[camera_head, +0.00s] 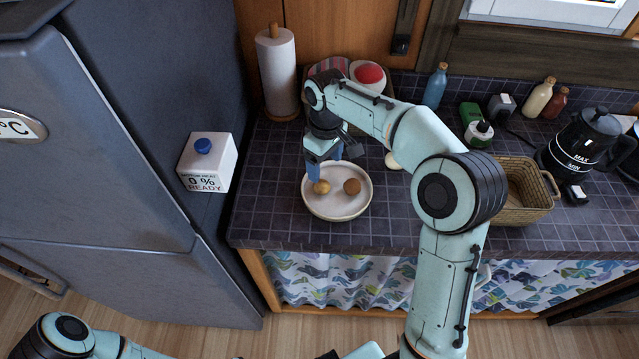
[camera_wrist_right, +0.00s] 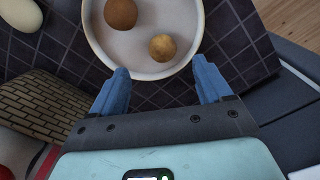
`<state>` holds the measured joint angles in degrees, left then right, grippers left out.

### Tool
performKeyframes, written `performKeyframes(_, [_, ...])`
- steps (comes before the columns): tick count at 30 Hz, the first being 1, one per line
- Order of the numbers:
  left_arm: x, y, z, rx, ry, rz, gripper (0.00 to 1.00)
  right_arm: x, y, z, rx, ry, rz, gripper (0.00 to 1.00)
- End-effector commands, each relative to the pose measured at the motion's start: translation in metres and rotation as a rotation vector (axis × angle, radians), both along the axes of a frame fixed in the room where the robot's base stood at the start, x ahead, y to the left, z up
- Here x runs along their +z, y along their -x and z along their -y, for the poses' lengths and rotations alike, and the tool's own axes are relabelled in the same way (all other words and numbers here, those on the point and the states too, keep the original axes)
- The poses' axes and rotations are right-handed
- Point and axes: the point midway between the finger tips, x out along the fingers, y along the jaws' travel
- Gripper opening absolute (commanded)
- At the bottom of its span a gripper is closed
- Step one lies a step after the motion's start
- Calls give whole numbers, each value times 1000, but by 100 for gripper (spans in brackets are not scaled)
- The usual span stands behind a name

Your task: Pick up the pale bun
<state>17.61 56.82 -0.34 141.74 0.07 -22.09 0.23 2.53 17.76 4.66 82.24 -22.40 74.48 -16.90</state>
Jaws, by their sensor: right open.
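A pale tan bun (camera_head: 321,187) lies on a round white plate (camera_head: 338,212) on the dark tiled counter, left of a darker brown bun (camera_head: 352,187). My right gripper (camera_head: 325,165) is open and empty, just above the plate's back left, close to the pale bun. In the right wrist view, the pale bun (camera_wrist_right: 162,47) sits ahead of the open blue fingers (camera_wrist_right: 160,74), roughly centred between them and not touched. The brown bun (camera_wrist_right: 121,14) is beyond it, cut by the top edge. My left gripper is not in view.
An off-white rounded thing (camera_head: 393,161) lies right of the plate, partly hidden by my arm. A paper towel roll (camera_head: 277,72) stands behind. A wicker basket (camera_head: 520,190) is at the right. The fridge (camera_head: 110,150) borders the counter's left. Bare counter lies left of the plate.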

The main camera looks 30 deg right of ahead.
Motion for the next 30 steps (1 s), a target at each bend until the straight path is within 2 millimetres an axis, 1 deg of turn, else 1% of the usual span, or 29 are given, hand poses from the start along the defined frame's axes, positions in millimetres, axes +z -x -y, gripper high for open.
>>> performKeyframes(1, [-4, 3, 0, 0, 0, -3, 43, -13, 1, 0, 0, 0, -4, 78])
performKeyframes(3, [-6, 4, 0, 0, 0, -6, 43, -24, 1, 0, 0, 1, -4, 78])
performKeyframes(6, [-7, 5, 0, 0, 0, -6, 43, -34, 0, 0, -1, 1, -2, 78])
performKeyframes(11, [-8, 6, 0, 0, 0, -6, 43, -43, 0, 0, -1, 1, -2, 78])
performKeyframes(19, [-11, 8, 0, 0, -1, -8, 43, -82, 0, -3, 0, 0, -2, 78])
performKeyframes(23, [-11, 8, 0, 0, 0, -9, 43, -89, 0, -3, 0, 0, 0, 78])
performKeyframes(29, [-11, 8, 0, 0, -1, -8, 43, -89, -1, -3, 0, 1, 1, 78])
performKeyframes(30, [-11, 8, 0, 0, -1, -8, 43, -89, -1, -3, 0, 1, 1, 69])
